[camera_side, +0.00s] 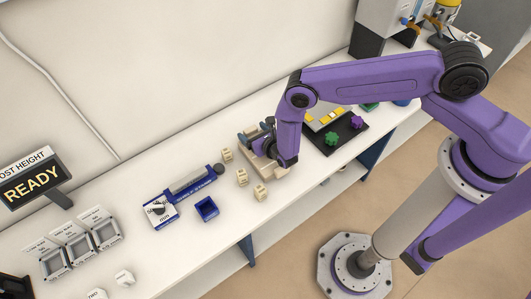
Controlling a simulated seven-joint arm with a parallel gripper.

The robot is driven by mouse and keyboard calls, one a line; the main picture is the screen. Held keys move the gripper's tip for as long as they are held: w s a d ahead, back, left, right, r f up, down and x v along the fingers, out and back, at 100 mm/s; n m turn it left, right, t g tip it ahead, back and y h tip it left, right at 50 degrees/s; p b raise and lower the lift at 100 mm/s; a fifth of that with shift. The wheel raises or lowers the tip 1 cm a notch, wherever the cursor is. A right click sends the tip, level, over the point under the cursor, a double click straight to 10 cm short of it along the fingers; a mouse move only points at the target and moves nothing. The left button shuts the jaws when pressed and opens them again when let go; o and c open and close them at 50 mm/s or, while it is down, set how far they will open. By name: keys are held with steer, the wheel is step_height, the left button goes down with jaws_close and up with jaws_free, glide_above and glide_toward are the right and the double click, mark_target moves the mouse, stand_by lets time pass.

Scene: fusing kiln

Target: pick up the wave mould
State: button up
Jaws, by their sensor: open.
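My gripper (268,146) is low over the bench, at the end of the purple arm. It is open, and its fingers are small and partly hidden by the wrist. A pale beige piece (256,168), which looks like the wave mould, lies on the bench just below and left of my gripper. The wrist covers part of it, and its wavy surface cannot be made out. I cannot tell whether the fingers touch it.
Several small beige posts, one here (242,177), stand left of and in front of my gripper. A blue gauge (190,184) and blue tray (207,208) lie further left. A dark board (345,141) with coloured pieces is to the right. The bench's front edge is close.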

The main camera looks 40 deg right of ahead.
steer(key=c, duration=1.4)
steer(key=shift+r, duration=0.1)
steer(key=shift+r, duration=0.75)
steer(key=s+d+r, duration=0.4)
steer(key=s+r, duration=0.7)
steer(key=s, duration=0.2)
steer(key=w+d+r+m+h, duration=0.1)
steer(key=w+d+r, duration=0.15)
steer(key=r, duration=0.55)
steer(key=w+d+r+m+h, duration=0.1)
steer(key=w+r, duration=0.2)
steer(key=r, duration=0.4)
steer(key=shift+m+g+h, duration=0.3)
steer(key=shift+m+h, duration=0.1)
steer(key=shift+h, duration=0.2)
steer(key=d+r, duration=0.3)
steer(key=r, duration=0.2)
steer(key=s+d+r, duration=0.1)
steer(key=d+r, duration=0.2)
steer(key=r, duration=0.3)
steer(key=s+d+r, duration=0.1)
steer(key=d+r, duration=0.3)
steer(key=r, duration=0.1)
steer(key=shift+s+r, duration=0.1)
steer(key=shift+r, duration=0.15)
